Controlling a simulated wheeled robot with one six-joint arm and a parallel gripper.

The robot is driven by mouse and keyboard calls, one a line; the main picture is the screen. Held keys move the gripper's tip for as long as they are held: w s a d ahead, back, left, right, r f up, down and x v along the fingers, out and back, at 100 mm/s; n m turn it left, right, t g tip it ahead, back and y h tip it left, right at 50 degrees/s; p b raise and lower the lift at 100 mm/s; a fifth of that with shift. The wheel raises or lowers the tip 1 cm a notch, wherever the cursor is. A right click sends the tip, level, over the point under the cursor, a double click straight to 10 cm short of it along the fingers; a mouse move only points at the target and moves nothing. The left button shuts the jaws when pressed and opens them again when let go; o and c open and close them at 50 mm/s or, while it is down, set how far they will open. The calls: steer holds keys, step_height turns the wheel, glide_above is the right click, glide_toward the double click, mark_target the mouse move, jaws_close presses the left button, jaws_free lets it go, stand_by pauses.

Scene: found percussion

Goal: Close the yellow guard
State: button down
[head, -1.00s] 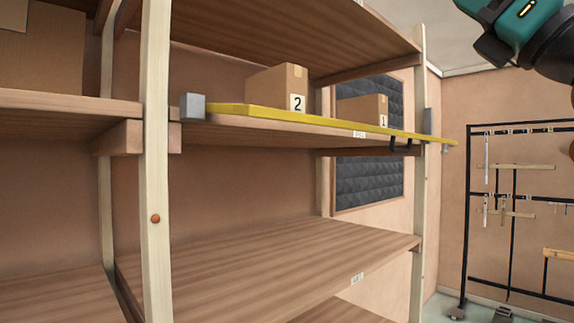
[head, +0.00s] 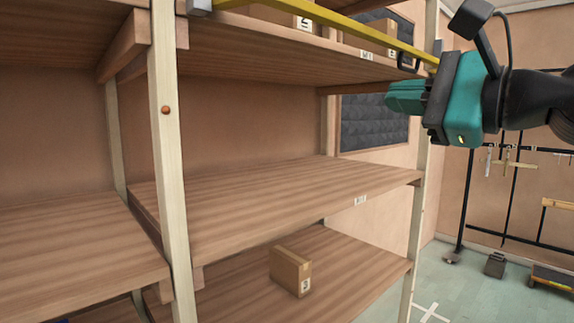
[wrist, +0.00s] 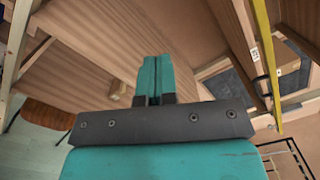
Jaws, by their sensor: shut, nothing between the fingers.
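The yellow guard (head: 330,19) is a long bar lying across the front of the upper shelf, from a grey bracket (head: 199,6) at the left post to the right post. A black handle (head: 408,62) hangs near its right end. In the wrist view the guard (wrist: 267,60) runs down the right side. My gripper (head: 392,97) is teal, in front of the right post, just below the guard's right end and apart from the handle. Its fingers (wrist: 154,80) are together and empty in the wrist view. The guard's far right end is partly hidden behind my gripper.
Box 2 (head: 290,18) and another box (head: 376,38) stand on the upper shelf behind the guard. A box marked 3 (head: 292,271) sits on the lowest shelf. The middle shelf (head: 270,195) is bare. A black rack (head: 470,200) stands at the right.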

step_height(320, 180, down, 16)
steer(key=s+a+r+n+g+h+b, duration=0.1)
steer(key=s+a+n+g+h+b, duration=0.2)
steer(key=n, duration=0.4)
steer(key=s+d+f+n+g+h+b, duration=0.1)
steer(key=s+f+n+g+h+b, duration=0.1)
steer(key=s+f+n, duration=0.4)
steer(key=s+d+f+n+g+h+b, duration=0.1)
steer(key=s+f+n+g+b, duration=0.3)
steer(key=f, duration=1.3)
steer(key=s+n+g+h, duration=0.1)
steer(key=s+n+g, duration=0.1)
steer(key=n+g, duration=0.1)
steer(key=shift+s+d+g+h+b, duration=0.2)
steer(key=shift+s+g+h+b, duration=0.1)
steer(key=shift+s+b, duration=0.05)
steer(key=c, duration=1.4)
jaws_free()
steer(key=shift+s+d+f+n+g+h, duration=0.2)
steer(key=shift+s+f+n, duration=0.25)
steer(key=shift+s+n, duration=0.1)
steer(key=shift+s+d+f+n+g+h, duration=0.2)
steer(key=shift+s+f+n, duration=0.2)
steer(key=shift+n, duration=0.15)
steer(key=shift+o, duration=1)
